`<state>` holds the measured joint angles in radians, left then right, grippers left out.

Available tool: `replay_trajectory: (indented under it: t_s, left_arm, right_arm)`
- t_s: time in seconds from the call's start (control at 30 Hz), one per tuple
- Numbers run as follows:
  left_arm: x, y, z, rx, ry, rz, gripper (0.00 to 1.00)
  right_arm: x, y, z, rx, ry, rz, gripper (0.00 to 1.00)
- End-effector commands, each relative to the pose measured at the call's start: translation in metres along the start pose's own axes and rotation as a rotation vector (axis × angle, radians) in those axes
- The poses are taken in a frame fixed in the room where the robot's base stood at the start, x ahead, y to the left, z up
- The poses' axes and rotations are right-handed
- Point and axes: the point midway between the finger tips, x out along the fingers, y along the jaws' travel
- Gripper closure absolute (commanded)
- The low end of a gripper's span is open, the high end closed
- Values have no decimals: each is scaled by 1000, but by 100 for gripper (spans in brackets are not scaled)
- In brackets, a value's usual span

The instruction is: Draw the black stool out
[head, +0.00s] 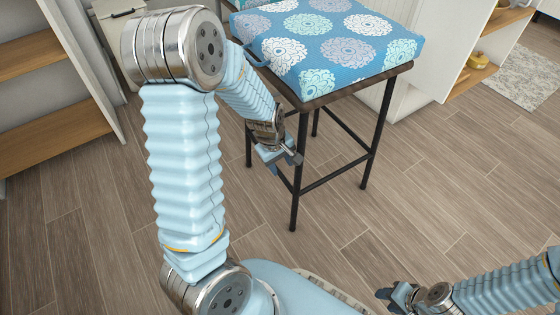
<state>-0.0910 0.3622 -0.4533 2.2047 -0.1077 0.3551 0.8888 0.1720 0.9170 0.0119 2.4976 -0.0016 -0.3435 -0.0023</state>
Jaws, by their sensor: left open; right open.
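The black stool (345,88) stands upright on the wood floor at the top centre of the head view. It has thin black legs joined by low crossbars, and a dark wooden seat edge. A blue cushion with white and grey flower patterns (325,45) lies on its seat. My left gripper (285,161) is open and points down below the seat, beside the near leg. I cannot tell whether it touches the leg. My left arm hides part of the stool's left side. My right gripper (386,293) is open and empty, low over the floor, well apart from the stool.
A white shelf unit with wooden boards (50,140) stands at the left. A white cabinet with open shelves (475,50) stands behind the stool at the right, with a pale rug (525,75) beyond. The floor (430,190) in front and to the right is clear.

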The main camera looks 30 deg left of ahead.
Motion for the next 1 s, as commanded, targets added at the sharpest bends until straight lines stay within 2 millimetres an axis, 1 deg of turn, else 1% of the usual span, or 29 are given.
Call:
replay_trajectory:
  t_s: [0.03, 0.2, 0.4, 0.5, 0.6, 0.73, 1.0]
  left_arm:
    - [11, -1, 0, -1, -1, -2, 55]
    - [45, -2, 0, 1, -2, -3, 55]
    - [84, -2, 0, 1, -1, -3, 55]
    - [100, -1, 0, 1, -1, -2, 55]
    - [112, -1, 0, 1, 0, -1, 55]
    - [121, 0, 0, 1, 0, 0, 55]
    - [124, 0, 0, 1, 0, 1, 55]
  right_arm:
    - [6, 2, 0, 0, 0, 0, 57]
    - [17, 6, 0, 0, 2, -1, 57]
    - [29, 10, -1, 1, 5, 0, 57]
    - [33, 12, -1, 2, 7, 0, 57]
    - [36, 13, -1, 2, 8, 0, 57]
    - [38, 14, -1, 2, 9, 0, 57]
    - [38, 14, -1, 2, 9, 0, 57]
